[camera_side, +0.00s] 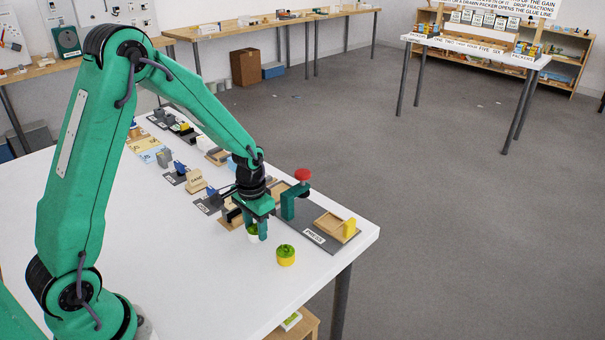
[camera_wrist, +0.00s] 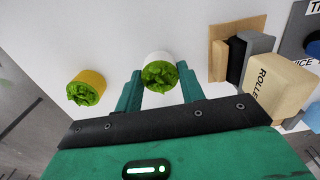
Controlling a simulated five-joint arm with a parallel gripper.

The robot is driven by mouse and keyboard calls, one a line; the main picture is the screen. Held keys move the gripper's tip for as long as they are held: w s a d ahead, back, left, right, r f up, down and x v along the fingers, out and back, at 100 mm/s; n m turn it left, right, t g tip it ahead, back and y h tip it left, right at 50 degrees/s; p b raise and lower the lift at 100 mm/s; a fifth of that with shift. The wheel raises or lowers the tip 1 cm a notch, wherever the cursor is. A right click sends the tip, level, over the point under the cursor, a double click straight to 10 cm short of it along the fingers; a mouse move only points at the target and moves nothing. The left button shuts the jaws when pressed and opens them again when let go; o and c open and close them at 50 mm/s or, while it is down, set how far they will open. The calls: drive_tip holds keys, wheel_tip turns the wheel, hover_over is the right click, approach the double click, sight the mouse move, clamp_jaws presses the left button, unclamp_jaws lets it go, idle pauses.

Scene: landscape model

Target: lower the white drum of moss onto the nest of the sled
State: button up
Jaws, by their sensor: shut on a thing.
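My gripper (camera_wrist: 160,85) is shut on the white drum of moss (camera_wrist: 157,58), which has bright green moss on top. In the side view my gripper (camera_side: 257,228) is over the white table, and the white drum (camera_side: 253,238) shows partly behind a finger. The drum looks upright; I cannot tell whether it touches the table. I cannot tell for sure which thing is the sled. A wooden tray with a yellow end block (camera_side: 335,223) lies on the dark PRESS base, to the right of my gripper and apart from it.
A yellow drum of moss (camera_side: 286,256) stands just right of the held drum, also in the wrist view (camera_wrist: 86,87). A green press with a red knob (camera_side: 290,200) rises behind. A wooden ROLLER block (camera_wrist: 277,85) and other stations line the far side. The near tabletop is clear.

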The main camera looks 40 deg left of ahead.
drive_tip(key=shift+r, duration=0.15)
drive_tip(key=shift+r, duration=2.6)
drive_tip(key=shift+r, duration=0.1)
wheel_tip(320, 180, up, 6)
drive_tip(key=w+d, duration=0.5)
drive_tip(key=w, duration=0.3)
drive_tip(key=w+d, duration=0.5)
drive_tip(key=w, duration=0.3)
drive_tip(key=shift+w+d+f, duration=0.1)
drive_tip(key=shift+f, duration=1.3)
drive_tip(key=shift+w+d+f, duration=0.1)
drive_tip(key=shift+f, duration=1.25)
drive_tip(key=shift+f, duration=0.3)
drive_tip(key=shift+f, duration=2.05)
